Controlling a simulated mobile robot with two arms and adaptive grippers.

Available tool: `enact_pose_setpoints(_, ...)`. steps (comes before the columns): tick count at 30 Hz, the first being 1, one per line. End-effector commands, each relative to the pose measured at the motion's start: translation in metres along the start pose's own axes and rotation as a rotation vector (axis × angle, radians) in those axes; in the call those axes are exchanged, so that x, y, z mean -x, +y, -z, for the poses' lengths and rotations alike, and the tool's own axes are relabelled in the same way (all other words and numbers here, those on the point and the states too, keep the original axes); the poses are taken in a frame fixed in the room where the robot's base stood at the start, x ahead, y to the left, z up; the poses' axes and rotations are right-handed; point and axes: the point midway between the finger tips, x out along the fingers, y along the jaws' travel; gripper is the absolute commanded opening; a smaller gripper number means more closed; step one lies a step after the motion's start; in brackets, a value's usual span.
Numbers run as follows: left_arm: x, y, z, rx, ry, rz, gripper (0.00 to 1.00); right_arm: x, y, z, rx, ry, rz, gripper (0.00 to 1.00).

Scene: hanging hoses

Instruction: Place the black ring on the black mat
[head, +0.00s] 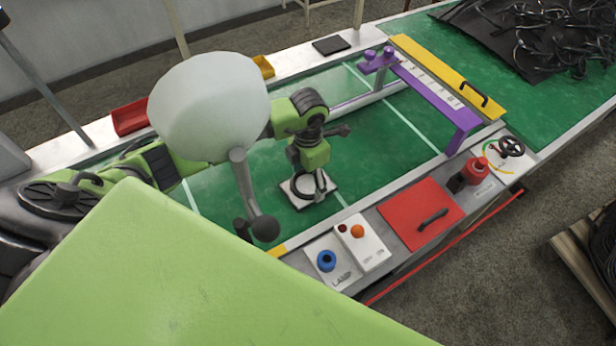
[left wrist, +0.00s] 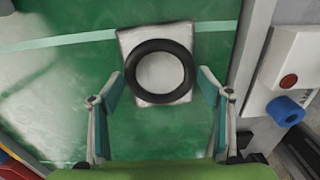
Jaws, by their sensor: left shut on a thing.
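The black ring (left wrist: 160,46) lies at the white pad (left wrist: 128,42) on the green surface in the left wrist view. In the head view the ring (head: 297,188) is partly hidden by my left gripper (head: 307,186). The black mat (head: 331,45) is a small dark square on the pale far edge of the table, bare. My right gripper is not in view.
A purple bridge-shaped frame (head: 430,95) and a yellow panel with a handle (head: 450,75) stand to the right. A red bin (head: 130,117) and a yellow bin (head: 263,66) sit along the far side. Control boxes and a red panel (head: 418,212) line the near edge.

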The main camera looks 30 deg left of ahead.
Motion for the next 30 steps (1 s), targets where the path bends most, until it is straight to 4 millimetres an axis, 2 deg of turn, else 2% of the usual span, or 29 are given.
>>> enact_pose_setpoints(2,-0.003,0.000,0.000,0.000,0.000,-0.001,0.49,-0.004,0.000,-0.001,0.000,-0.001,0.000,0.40)
enact_pose_setpoints(3,-0.004,0.000,0.000,0.000,-0.001,-0.001,0.73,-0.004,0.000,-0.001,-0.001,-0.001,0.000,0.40)
enact_pose_setpoints(5,-0.002,0.000,0.000,0.000,-0.001,0.000,0.88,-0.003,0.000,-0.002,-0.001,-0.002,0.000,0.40)
enact_pose_setpoints(14,-0.002,0.000,0.000,0.000,0.000,0.000,0.88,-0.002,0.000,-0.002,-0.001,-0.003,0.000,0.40)
enact_pose_setpoints(19,0.005,0.001,-0.001,0.000,-0.002,-0.001,0.88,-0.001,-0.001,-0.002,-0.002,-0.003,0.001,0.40)
enact_pose_setpoints(23,0.026,0.002,-0.001,-0.001,-0.005,-0.004,0.88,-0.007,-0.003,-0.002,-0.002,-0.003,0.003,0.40)
enact_pose_setpoints(30,0.079,0.001,-0.002,-0.001,-0.006,-0.003,0.88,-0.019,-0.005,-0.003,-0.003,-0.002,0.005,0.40)
